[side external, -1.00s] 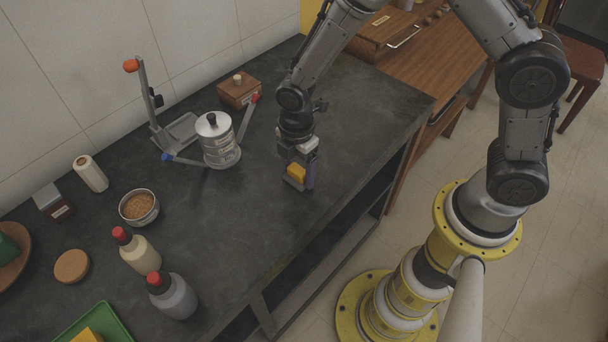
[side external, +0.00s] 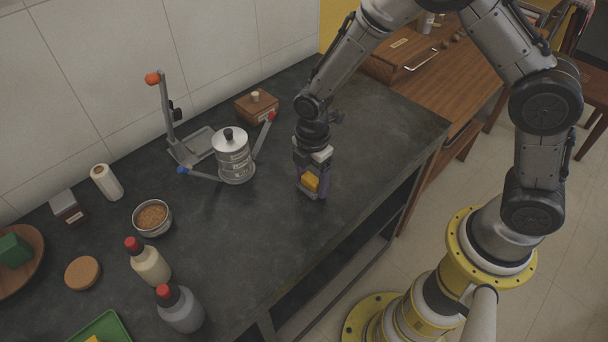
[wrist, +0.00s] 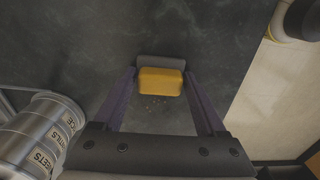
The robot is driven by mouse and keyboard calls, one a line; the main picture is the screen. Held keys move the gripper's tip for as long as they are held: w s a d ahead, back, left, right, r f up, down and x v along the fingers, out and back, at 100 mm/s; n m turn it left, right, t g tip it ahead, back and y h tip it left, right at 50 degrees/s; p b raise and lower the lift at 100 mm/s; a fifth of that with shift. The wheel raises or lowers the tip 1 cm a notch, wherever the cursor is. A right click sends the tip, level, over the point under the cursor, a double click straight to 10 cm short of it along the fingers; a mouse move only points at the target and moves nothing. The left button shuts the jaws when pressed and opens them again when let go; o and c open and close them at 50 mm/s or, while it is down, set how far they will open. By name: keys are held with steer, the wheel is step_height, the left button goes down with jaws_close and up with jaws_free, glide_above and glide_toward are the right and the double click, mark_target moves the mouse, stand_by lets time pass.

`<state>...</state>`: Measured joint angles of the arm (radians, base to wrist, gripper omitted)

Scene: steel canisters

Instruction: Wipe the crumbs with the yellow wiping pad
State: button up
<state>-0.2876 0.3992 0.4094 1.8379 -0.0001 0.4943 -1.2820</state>
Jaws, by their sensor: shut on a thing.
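The yellow wiping pad (side external: 311,181) is held in my gripper (side external: 313,186) low over the dark worktop, near its front edge. In the wrist view the yellow pad (wrist: 161,82), with a grey part behind it, sits between the purple fingertips of my gripper (wrist: 160,75). My gripper is shut on it. The pad appears to be at the worktop surface, but I cannot tell whether it touches. I cannot make out crumbs in the side view.
Steel stacked canisters (side external: 233,156) stand left of my gripper beside a grey stand (side external: 195,148) with an orange knob. A wooden box (side external: 257,107) is behind. A bowl (side external: 152,218), bottles (side external: 150,262) and a green tray (side external: 103,328) are further left. The worktop right of my gripper is clear.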

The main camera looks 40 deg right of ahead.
mark_target(326, 201)
steer(key=s, duration=0.5)
step_height(326, 201, up, 8)
stand_by(0.7)
steer(key=shift+r, duration=0.1)
stand_by(0.4)
